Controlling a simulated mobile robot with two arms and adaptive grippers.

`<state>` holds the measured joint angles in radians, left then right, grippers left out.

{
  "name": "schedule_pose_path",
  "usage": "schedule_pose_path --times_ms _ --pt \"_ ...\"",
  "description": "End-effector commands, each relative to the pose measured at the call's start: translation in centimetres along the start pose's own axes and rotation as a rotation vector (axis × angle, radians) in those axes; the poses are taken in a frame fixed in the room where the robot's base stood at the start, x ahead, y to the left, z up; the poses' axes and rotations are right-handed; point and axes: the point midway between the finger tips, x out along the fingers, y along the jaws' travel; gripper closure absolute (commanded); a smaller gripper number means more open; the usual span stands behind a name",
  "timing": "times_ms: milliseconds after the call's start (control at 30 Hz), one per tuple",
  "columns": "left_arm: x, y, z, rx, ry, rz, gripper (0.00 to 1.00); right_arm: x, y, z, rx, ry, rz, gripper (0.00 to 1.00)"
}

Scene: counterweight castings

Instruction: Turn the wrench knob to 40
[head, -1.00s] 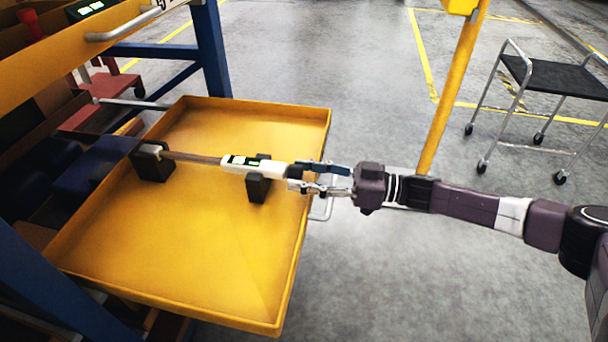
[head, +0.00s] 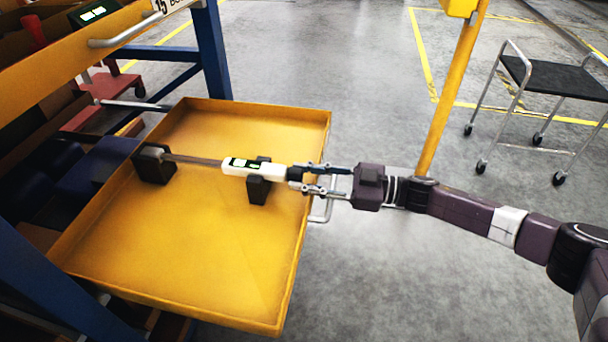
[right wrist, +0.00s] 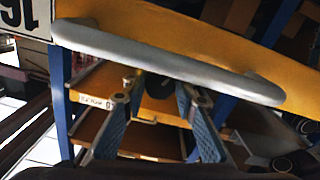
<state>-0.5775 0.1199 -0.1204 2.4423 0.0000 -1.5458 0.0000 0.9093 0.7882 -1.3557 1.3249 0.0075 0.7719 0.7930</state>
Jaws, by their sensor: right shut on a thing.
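The wrench (head: 260,169) lies level across two black blocks in the yellow drawer tray, with a white body and a lit green display whose digits are too small to read. Its thin shaft (head: 195,160) points left. The knob is at its right end; in the head view my fingertips mostly cover it. My right gripper (head: 298,178) is shut on the knob, one finger on each side. In the right wrist view, a dark round end, seemingly the knob (right wrist: 158,87), shows between the blue-padded fingers. My left gripper is in neither view.
The tray (head: 220,270) is pulled out of a blue-framed rack and has raised rims. Above it is another yellow drawer front with a grey handle (head: 125,28). A yellow post (head: 450,95) stands beyond my right arm. A black-topped cart (head: 560,75) is at the right.

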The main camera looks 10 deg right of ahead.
Motion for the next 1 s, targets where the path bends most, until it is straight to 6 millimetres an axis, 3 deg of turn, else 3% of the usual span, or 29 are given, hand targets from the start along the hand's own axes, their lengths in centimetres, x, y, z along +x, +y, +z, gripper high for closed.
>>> schedule_pose_path --times_ms 267,300,467,767,867,1000 --pt "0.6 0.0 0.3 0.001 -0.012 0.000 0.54 0.0 0.1 0.0 -0.012 0.000 0.000 0.98" --pt "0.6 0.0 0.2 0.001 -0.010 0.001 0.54 0.0 0.1 0.0 -0.012 0.000 0.000 0.73" --pt "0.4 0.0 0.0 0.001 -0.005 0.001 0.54 0.0 0.0 0.0 -0.011 0.000 0.000 0.56" --pt "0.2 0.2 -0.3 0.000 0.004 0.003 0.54 -0.2 0.0 0.0 -0.010 0.000 0.001 0.56" --pt "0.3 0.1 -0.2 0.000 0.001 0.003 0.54 -1.1 0.0 0.1 -0.009 -0.002 0.002 0.56" --pt "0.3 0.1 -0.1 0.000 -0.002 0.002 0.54 -3.7 0.1 0.1 -0.009 -0.003 0.003 0.56"
